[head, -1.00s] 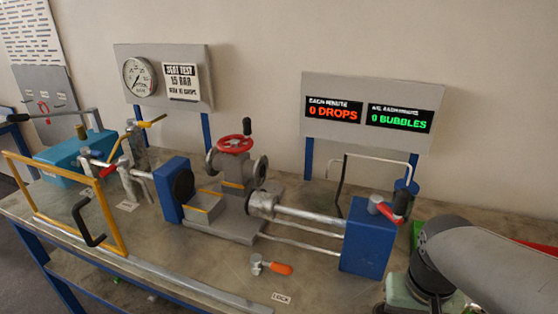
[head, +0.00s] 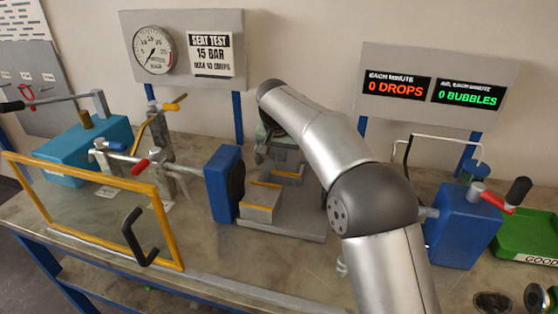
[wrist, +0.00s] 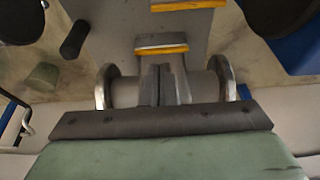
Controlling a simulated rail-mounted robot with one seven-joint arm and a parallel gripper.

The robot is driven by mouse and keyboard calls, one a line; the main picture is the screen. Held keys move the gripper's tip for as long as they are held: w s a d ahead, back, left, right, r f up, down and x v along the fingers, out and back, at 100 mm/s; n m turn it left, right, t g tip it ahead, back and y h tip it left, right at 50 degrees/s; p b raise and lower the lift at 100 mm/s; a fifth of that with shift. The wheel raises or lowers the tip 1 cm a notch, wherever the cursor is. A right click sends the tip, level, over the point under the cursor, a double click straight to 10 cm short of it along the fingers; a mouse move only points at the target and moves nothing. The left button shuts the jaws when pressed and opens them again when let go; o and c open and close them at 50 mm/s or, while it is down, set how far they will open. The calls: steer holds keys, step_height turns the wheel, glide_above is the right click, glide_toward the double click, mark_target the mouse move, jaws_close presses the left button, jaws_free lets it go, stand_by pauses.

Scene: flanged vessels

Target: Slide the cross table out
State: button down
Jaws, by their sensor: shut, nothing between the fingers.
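The cross table (head: 305,215) is a flat grey slab on the bench, right of the blue clamp head (head: 224,184). Yellow-edged blocks (head: 262,198) sit on it. In the wrist view the slab (wrist: 215,35) shows beyond my fingers, with a yellow-edged block (wrist: 160,45) close ahead of them. My gripper (wrist: 163,85) is shut and empty, its fingers together between two round flanges (wrist: 105,86). I cannot tell whether it touches anything.
A yellow frame with a black handle (head: 135,238) stands at the front left. A blue block with a crank (head: 462,226) and a green tray (head: 530,232) are at the right. Gauge (head: 153,50) and display panels (head: 430,88) stand behind.

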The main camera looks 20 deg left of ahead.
mark_target(281, 175)
steer(key=p+x, duration=0.1)
steer(key=x, duration=0.7)
steer(key=shift+f, duration=0.2)
steer(key=s, duration=0.2)
steer(key=shift+s+d+r, duration=0.2)
steer(key=shift+s+d, duration=0.05)
steer(key=shift+s, duration=0.1)
steer(key=shift+s+f, duration=0.15)
steer(key=shift+s, duration=0.3)
steer(key=shift+s+d, duration=0.1)
steer(key=shift+s, duration=0.05)
